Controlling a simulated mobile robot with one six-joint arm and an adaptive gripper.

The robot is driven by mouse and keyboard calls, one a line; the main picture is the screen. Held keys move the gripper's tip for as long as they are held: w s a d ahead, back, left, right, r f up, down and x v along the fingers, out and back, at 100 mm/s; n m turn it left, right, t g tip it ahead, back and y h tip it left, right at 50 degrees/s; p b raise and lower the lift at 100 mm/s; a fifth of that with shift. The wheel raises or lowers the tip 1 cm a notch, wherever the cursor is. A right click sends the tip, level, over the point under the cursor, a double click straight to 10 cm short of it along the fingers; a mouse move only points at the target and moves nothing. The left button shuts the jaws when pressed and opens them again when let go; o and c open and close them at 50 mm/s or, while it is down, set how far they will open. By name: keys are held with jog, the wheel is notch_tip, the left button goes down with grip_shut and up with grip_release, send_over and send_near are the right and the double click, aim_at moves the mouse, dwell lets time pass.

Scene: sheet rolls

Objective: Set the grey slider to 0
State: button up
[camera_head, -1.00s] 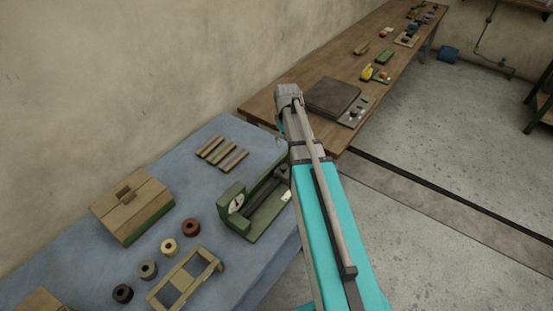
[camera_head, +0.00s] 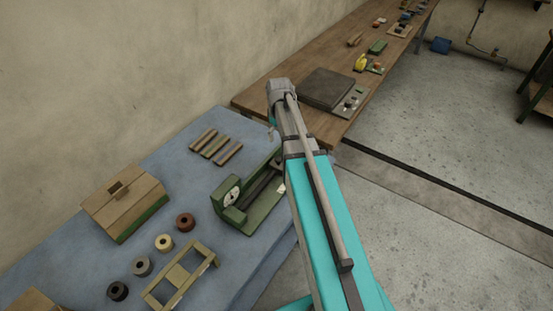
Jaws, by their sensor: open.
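I cannot pick out a grey slider for certain. A dark flat plate (camera_head: 326,88) lies on the wooden bench, with a grey control panel (camera_head: 352,101) at its right side carrying small fittings too small to read. A green machine (camera_head: 258,212) with a white dial (camera_head: 232,196) and a dark bar stands on the blue table. My arm reaches up the middle of the view, its grey wrist over the bench's near end. My gripper (camera_head: 271,132) is mostly hidden behind my arm; only a small part shows, open, above the gap between table and bench.
The blue table (camera_head: 75,245) holds several strips (camera_head: 215,145), a wooden box with a green base (camera_head: 125,208), several spools (camera_head: 164,242) and a pale frame (camera_head: 180,275). The wooden bench (camera_head: 330,128) carries a yellow object (camera_head: 361,62) and other small items farther back.

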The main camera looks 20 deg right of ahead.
aim_at(278, 158)
jog(key=shift+s+f+b, duration=0.1)
jog(key=shift+f+b, duration=5.45)
jog(key=shift+f, duration=0.35)
jog(key=shift+a, duration=0.1)
grip_shut()
